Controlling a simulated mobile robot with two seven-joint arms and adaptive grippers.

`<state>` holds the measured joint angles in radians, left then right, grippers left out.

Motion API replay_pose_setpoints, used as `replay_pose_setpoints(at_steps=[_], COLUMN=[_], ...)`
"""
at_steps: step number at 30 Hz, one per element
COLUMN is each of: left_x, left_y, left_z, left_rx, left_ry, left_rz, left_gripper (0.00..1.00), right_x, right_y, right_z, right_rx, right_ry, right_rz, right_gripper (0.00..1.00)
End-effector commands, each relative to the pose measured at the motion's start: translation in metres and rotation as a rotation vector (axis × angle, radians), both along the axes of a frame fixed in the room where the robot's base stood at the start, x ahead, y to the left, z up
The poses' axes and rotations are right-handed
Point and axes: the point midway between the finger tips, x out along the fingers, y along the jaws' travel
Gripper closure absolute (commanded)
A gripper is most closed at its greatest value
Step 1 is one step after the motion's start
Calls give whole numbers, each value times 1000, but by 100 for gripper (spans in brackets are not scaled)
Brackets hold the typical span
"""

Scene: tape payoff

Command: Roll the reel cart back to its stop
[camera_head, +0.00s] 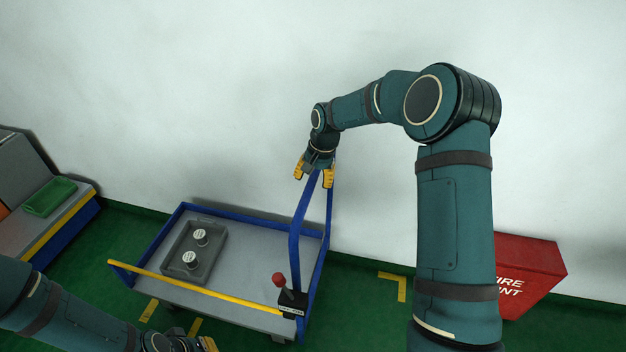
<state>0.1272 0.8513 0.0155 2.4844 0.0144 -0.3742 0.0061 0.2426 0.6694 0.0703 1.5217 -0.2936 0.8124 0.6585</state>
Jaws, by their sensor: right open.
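The reel cart (253,240) stands on the green floor by the white wall. It has a grey deck, blue rails, a yellow front bar (195,286) and a tall blue push handle (296,228) at its right end. A red-knobbed lever (279,280) rises from a black box at the front right corner. My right gripper (314,174) is open at the top of the handle, its yellow fingers on either side of a blue bar; contact is unclear. My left gripper (204,344) is low at the bottom edge, mostly cut off, in front of the cart.
A grey tray (179,268) with two white-topped round items sits on the deck. Yellow floor marks (402,288) lie right of the cart and in front of it. A red fire point box (528,268) stands at right. A bench with a green cloth (50,197) is at left.

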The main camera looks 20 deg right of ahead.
Motion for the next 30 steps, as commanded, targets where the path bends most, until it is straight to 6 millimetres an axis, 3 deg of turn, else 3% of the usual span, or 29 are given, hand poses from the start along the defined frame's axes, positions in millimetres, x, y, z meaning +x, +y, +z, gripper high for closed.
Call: replay_pose_setpoints(at_steps=[13,18,30], left_x=[0,0,0], left_y=[0,0,0], left_z=[0,0,-1], left_rx=[0,0,0], left_ry=[1,1,0], left_rz=[0,0,0], left_gripper=[100,100,100], right_x=[1,1,-1], right_y=[1,1,-1], right_z=[-8,-8,-9], right_rx=[0,0,0], right_ry=[0,0,1], right_rz=[0,0,0], right_gripper=[44,100,100])
